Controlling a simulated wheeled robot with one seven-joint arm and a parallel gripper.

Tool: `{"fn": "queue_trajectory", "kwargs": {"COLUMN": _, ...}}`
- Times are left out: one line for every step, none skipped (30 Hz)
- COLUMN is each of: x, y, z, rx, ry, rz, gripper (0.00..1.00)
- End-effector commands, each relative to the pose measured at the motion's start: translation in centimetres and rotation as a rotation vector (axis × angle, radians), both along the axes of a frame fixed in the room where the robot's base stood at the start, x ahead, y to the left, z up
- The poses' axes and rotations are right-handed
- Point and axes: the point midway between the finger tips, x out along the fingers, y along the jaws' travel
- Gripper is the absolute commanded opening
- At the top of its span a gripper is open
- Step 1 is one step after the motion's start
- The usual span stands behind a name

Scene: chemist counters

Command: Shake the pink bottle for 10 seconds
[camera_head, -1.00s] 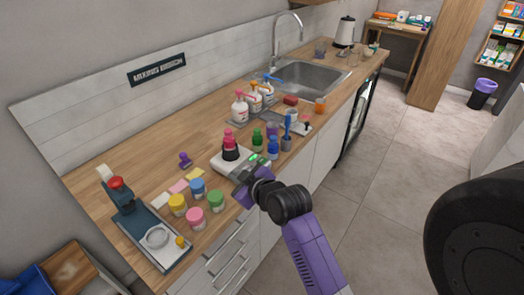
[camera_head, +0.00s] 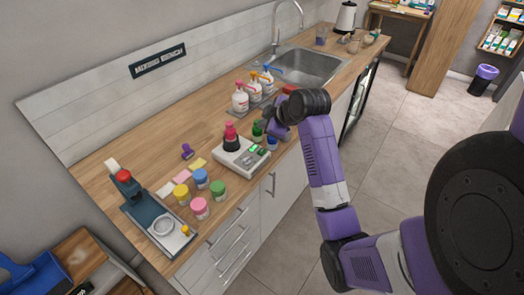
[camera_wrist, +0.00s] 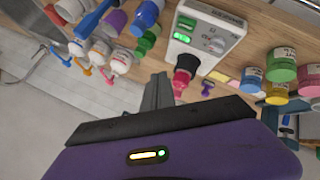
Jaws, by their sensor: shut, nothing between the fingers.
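The pink bottle (camera_head: 230,128) stands upright in the black cup of a white mixer (camera_head: 228,158) on the wooden counter. In the wrist view the pink bottle (camera_wrist: 185,66) and the mixer (camera_wrist: 183,45) show upside down, with green lights lit on the mixer's panel. My gripper (camera_wrist: 158,90) is shut and empty. It is above the counter, near the mixer and apart from the bottle. In the head view my arm hides most of the gripper.
Small bottles, including a green one (camera_head: 257,132) and a blue one (camera_head: 271,143), stand right of the mixer. Jars with coloured lids (camera_head: 200,207) stand to its left. Pump bottles (camera_head: 240,99) stand behind, near the sink (camera_head: 310,67).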

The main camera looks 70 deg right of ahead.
Motion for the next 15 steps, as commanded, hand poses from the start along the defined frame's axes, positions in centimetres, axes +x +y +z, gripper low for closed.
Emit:
{"fn": "queue_trajectory", "kwargs": {"x": 0.0, "y": 0.0, "z": -0.3, "rx": 0.001, "ry": 0.001, "rz": -0.001, "gripper": 0.0}}
{"fn": "queue_trajectory", "kwargs": {"x": 0.0, "y": 0.0, "z": -0.4, "rx": 0.001, "ry": 0.001, "rz": -0.001, "gripper": 0.0}}
{"fn": "queue_trajectory", "kwargs": {"x": 0.0, "y": 0.0, "z": -0.7, "rx": 0.002, "ry": 0.001, "rz": 0.0, "gripper": 0.0}}
{"fn": "queue_trajectory", "kwargs": {"x": 0.0, "y": 0.0, "z": -0.9, "rx": 0.003, "ry": 0.001, "rz": -0.001, "gripper": 0.0}}
{"fn": "queue_trajectory", "kwargs": {"x": 0.0, "y": 0.0, "z": -1.1, "rx": 0.002, "ry": 0.0, "rz": -0.001, "gripper": 0.0}}
{"fn": "queue_trajectory", "kwargs": {"x": 0.0, "y": 0.0, "z": -1.4, "rx": 0.002, "ry": 0.0, "rz": -0.001, "gripper": 0.0}}
{"fn": "queue_trajectory", "kwargs": {"x": -0.1, "y": 0.0, "z": -1.7, "rx": 0.003, "ry": 0.0, "rz": -0.002, "gripper": 0.0}}
{"fn": "queue_trajectory", "kwargs": {"x": -0.1, "y": 0.0, "z": -2.1, "rx": 0.003, "ry": 0.001, "rz": -0.003, "gripper": 0.0}}
{"fn": "queue_trajectory", "kwargs": {"x": -0.1, "y": 0.0, "z": -2.8, "rx": 0.001, "ry": 0.0, "rz": -0.002, "gripper": 0.0}}
{"fn": "queue_trajectory", "kwargs": {"x": -0.1, "y": 0.0, "z": -3.3, "rx": 0.0, "ry": 0.0, "rz": -0.002, "gripper": 0.0}}
{"fn": "queue_trajectory", "kwargs": {"x": 0.0, "y": 0.0, "z": -3.7, "rx": 0.0, "ry": 0.0, "rz": -0.002, "gripper": 0.0}}
{"fn": "queue_trajectory", "kwargs": {"x": 0.0, "y": 0.0, "z": -4.3, "rx": 0.0, "ry": -0.001, "rz": -0.001, "gripper": 0.0}}
{"fn": "queue_trajectory", "kwargs": {"x": 0.0, "y": 0.0, "z": -4.7, "rx": 0.0, "ry": -0.001, "rz": -0.001, "gripper": 0.0}}
{"fn": "queue_trajectory", "kwargs": {"x": -0.1, "y": 0.0, "z": -5.1, "rx": 0.0, "ry": 0.0, "rz": -0.002, "gripper": 0.0}}
{"fn": "queue_trajectory", "kwargs": {"x": -0.1, "y": -0.1, "z": -5.7, "rx": 0.0, "ry": -0.001, "rz": -0.003, "gripper": 0.0}}
